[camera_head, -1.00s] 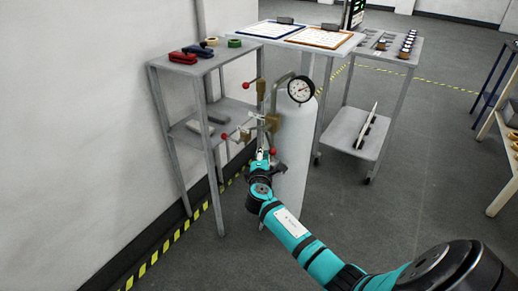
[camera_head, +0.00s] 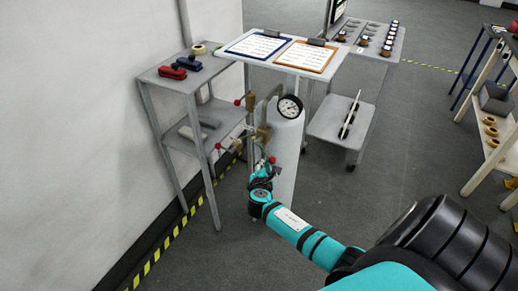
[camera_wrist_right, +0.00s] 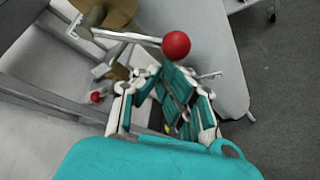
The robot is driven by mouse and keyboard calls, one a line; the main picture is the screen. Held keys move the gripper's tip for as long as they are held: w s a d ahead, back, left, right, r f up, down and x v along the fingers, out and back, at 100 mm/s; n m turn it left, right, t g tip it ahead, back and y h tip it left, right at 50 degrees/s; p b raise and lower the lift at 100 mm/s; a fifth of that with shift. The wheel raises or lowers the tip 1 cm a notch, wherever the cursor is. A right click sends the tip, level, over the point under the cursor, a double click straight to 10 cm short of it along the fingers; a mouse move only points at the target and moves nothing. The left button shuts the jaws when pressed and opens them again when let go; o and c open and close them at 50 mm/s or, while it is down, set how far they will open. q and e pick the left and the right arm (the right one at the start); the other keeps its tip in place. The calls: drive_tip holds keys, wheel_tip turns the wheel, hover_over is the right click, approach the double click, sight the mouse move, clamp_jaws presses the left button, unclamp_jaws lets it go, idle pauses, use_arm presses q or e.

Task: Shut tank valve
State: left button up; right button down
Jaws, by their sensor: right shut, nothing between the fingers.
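The white tank (camera_head: 286,150) stands upright between the side shelf and a grey cart, with a round gauge (camera_head: 290,107) at its top. Brass valve bodies (camera_head: 262,133) sit beside it, with levers ending in red balls (camera_head: 237,102). In the wrist view, one lever runs from a brass body (camera_wrist_right: 112,12) to a large red ball (camera_wrist_right: 176,45). My right gripper (camera_head: 264,167) is shut and empty, low at the tank's front, close by a red ball (camera_head: 272,160). In the wrist view its fingers (camera_wrist_right: 165,85) are just below the large ball; contact cannot be told. My left gripper is out of view.
A grey shelf (camera_head: 165,93) stands left of the tank against the wall, with red and blue tools on top. A table with two clipboards (camera_head: 304,58) is behind the tank. A grey cart (camera_head: 340,127) stands right. Floor at front is open.

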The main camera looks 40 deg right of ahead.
sight(273, 160)
drive_tip(key=s+r+n+g+p, duration=0.1)
drive_tip(key=p, duration=0.3)
drive_tip(key=s+d+r+n+g+p, duration=0.1)
drive_tip(key=p, duration=0.3)
drive_tip(key=r+n+g+p, duration=0.1)
drive_tip(key=r+n+p, duration=0.1)
drive_tip(key=p, duration=0.2)
drive_tip(key=shift+s+d+g+h, duration=0.15)
drive_tip(key=shift+s+g+h, duration=0.15)
drive_tip(key=shift+s+g, duration=0.1)
use_arm(q)
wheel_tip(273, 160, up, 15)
drive_tip(key=p, duration=0.1)
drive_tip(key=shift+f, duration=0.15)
use_arm(e)
drive_tip(key=shift+s+d+r+g, duration=0.1)
drive_tip(key=shift+s+r+g, duration=0.15)
drive_tip(key=shift+r+g, duration=0.05)
use_arm(q)
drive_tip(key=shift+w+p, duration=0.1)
drive_tip(key=shift+p, duration=0.2)
